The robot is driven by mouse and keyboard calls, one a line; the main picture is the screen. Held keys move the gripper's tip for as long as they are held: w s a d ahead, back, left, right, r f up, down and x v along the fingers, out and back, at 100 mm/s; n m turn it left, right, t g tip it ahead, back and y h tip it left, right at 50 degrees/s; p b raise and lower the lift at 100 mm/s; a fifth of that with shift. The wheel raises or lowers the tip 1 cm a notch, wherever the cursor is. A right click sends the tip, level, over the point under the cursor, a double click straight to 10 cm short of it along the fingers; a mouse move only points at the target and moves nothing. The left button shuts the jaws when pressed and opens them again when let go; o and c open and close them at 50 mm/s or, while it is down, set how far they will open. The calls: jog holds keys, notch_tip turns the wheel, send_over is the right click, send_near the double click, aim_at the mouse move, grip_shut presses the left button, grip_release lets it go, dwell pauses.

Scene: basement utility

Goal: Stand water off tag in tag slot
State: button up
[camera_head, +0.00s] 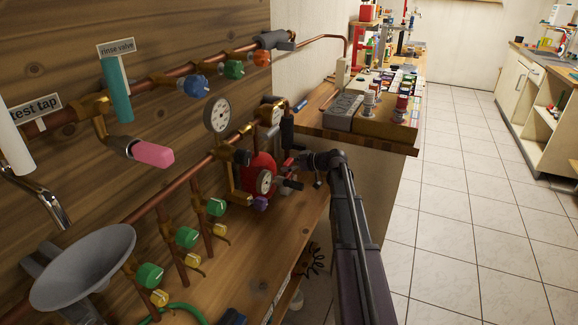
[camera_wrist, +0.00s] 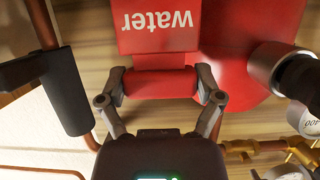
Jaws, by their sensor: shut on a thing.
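The red water tag (camera_wrist: 158,44) shows in the wrist view with white "water" lettering that reads upside down there. My gripper (camera_wrist: 161,84) is shut on the tag's thick red lower bar, one finger at each end. In the head view my gripper (camera_head: 293,170) is beside the red round vessel (camera_head: 257,176) on the pipework, and the tag is too small there to make out clearly. The tag's far edge is cut off by the top of the wrist view. I cannot make out the tag slot in either view.
The red vessel (camera_wrist: 238,45) lies behind the tag. Gauges (camera_wrist: 303,118) and brass pipes are at the right of the wrist view, and a black-sleeved pipe (camera_wrist: 65,92) is at left. A wooden bench (camera_head: 355,135) with grey and tan blocks stands behind my arm.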

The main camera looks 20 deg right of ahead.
notch_tip(320, 180, up, 6)
jog(key=p, duration=0.5)
jog(key=shift+p, duration=0.3)
jog(key=shift+s+d+r, duration=0.15)
jog(key=shift+s+d, duration=0.05)
jog(key=s+d, duration=1.2)
jog(key=shift+s+d, duration=0.15)
jog(key=shift+s, duration=0.05)
